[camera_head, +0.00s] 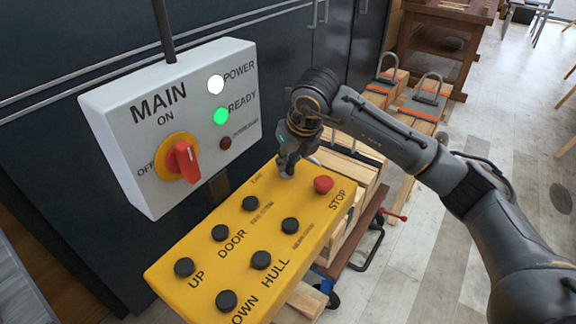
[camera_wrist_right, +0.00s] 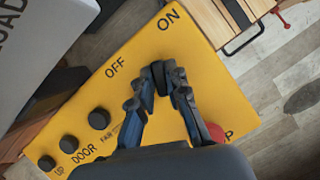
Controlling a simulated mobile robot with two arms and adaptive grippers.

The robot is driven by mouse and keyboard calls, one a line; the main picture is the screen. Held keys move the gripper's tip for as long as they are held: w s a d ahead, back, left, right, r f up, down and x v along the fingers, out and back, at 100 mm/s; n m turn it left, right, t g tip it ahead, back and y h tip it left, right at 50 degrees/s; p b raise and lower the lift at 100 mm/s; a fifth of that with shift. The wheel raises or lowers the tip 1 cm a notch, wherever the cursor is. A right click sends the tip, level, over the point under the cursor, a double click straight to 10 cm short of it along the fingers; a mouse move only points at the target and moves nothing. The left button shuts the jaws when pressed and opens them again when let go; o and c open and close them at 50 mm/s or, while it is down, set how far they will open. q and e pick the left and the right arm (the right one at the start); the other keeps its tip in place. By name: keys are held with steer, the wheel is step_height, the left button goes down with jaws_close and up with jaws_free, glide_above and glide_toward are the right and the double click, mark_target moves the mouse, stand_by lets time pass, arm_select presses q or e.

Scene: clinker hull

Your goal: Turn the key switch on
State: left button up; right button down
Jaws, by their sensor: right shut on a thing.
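The yellow control panel (camera_head: 205,285) slopes across the middle of the head view. My right gripper (camera_head: 286,170) reaches down to its upper edge, with its fingers shut on the key switch, which the fingers hide almost wholly. In the right wrist view the fingertips of my right gripper (camera_wrist_right: 163,72) meet over the panel (camera_wrist_right: 190,50), close to the printed OFF and ON labels. My left gripper is not in view.
A red stop button (camera_head: 323,184) sits just right of my right gripper, with several black buttons (camera_head: 250,204) to the left and below. A grey MAIN box (camera_head: 120,130) with a red rotary switch (camera_head: 184,160) stands behind. Its white and green lamps (camera_head: 220,116) look lit.

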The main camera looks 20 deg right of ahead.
steer(key=shift+m+b, duration=0.35)
steer(key=shift+m, duration=0.15)
steer(key=shift+h, duration=0.3)
steer(key=c, duration=1.3)
jaws_free()
steer(key=v, duration=1.2)
